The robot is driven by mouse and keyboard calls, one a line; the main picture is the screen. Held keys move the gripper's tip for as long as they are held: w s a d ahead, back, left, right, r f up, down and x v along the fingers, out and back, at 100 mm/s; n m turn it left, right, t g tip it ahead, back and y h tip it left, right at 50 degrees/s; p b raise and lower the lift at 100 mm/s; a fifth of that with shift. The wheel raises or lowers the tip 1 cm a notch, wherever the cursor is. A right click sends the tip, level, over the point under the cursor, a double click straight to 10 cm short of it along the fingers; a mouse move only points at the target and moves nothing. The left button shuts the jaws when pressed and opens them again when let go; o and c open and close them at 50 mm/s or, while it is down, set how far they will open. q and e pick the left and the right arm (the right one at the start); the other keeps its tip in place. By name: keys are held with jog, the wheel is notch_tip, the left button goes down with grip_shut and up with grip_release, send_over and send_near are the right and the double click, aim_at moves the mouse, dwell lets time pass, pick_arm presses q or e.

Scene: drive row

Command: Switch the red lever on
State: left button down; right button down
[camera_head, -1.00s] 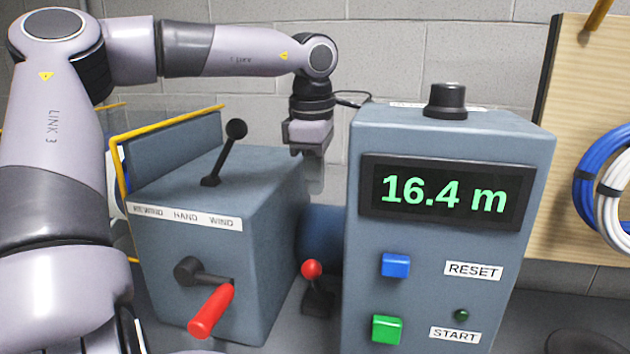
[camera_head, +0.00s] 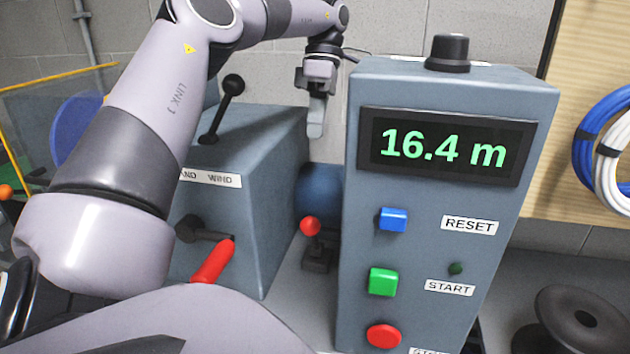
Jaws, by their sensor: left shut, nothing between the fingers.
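The red lever (camera_head: 311,227) is a short lever with a red ball knob on a dark base. It stands low in the gap between the two grey-blue machine boxes, and it looks upright. My left gripper (camera_head: 316,130) hangs above and behind it, pointing down, at the back of the gap. Its fingers are shut and empty, clear of the lever. My right gripper is not in view.
The left box (camera_head: 262,150) has a black-knobbed lever (camera_head: 222,105) on top and a red-handled crank (camera_head: 213,262) in front. The right console (camera_head: 440,84) has a 16.4 m display (camera_head: 445,148) and blue, green and red buttons. A black spool (camera_head: 585,318) lies at lower right.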

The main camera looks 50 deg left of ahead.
pick_arm(q)
jog(key=shift+w+d+f+h, duration=0.1)
jog(key=shift+w+f+h, duration=0.25)
jog(key=shift+w+h, duration=0.25)
jog(key=shift+w, duration=0.1)
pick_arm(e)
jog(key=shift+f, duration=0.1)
